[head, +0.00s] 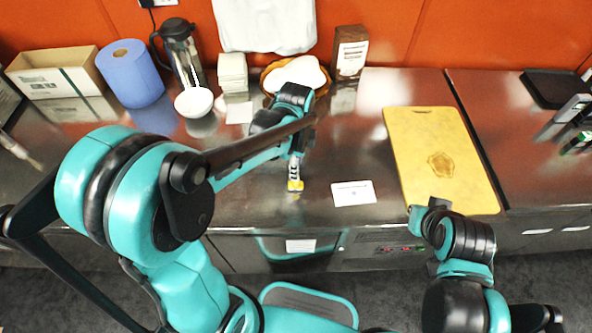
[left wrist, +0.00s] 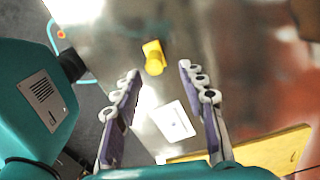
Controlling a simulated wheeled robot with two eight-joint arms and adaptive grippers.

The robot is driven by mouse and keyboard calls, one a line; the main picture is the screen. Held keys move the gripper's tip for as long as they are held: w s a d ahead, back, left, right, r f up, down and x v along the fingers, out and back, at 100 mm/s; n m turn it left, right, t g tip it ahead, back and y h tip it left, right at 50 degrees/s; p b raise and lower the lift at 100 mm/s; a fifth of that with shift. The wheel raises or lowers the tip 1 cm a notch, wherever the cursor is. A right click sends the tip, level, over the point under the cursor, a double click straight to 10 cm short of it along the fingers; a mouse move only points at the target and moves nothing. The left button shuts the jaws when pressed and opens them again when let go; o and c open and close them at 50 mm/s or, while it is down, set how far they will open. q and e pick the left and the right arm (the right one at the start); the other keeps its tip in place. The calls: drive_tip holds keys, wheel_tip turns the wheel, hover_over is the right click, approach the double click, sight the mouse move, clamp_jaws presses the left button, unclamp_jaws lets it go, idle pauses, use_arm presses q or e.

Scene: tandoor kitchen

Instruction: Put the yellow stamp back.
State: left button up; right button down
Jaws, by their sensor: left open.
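The yellow stamp (head: 295,186) stands on the steel counter near its front edge. It also shows in the left wrist view (left wrist: 153,57), beyond my fingertips and apart from them, in line with the gap between them. My left gripper (left wrist: 160,78) is open and empty. In the head view the left gripper (head: 297,170) hangs just above the stamp, partly hidden by the arm. A white card (head: 353,193) lies flat on the counter right of the stamp; it also shows in the left wrist view (left wrist: 174,122). My right gripper's fingers do not show, only its arm at lower right.
A yellow cutting board (head: 420,140) with a brown mark lies to the right. A cardboard box (head: 55,75), blue paper roll (head: 131,75), dark press pot (head: 182,50), white bowl (head: 194,102) and brown carton (head: 350,52) stand along the back. Counter around the card is clear.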

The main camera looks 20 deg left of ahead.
use_arm(q)
wheel_tip(320, 180, up, 6)
drive_tip(key=f+p, duration=0.1)
drive_tip(key=s+a+r+n+t, duration=0.2)
drive_tip(key=s+n, duration=0.3)
drive_tip(key=n, duration=0.3)
drive_tip(key=s+a+r+n+t, duration=0.2)
drive_tip(key=s+n+t, duration=0.3)
drive_tip(key=n, duration=0.3)
drive_tip(key=shift+s+a+r+n, duration=0.15)
drive_tip(key=shift+a+r+n, duration=0.2)
drive_tip(key=shift+r, duration=0.3)
drive_tip(key=shift+f, duration=0.1)
wheel_tip(320, 180, down, 4)
drive_tip(key=b, duration=0.4)
drive_tip(key=shift+f, duration=0.25)
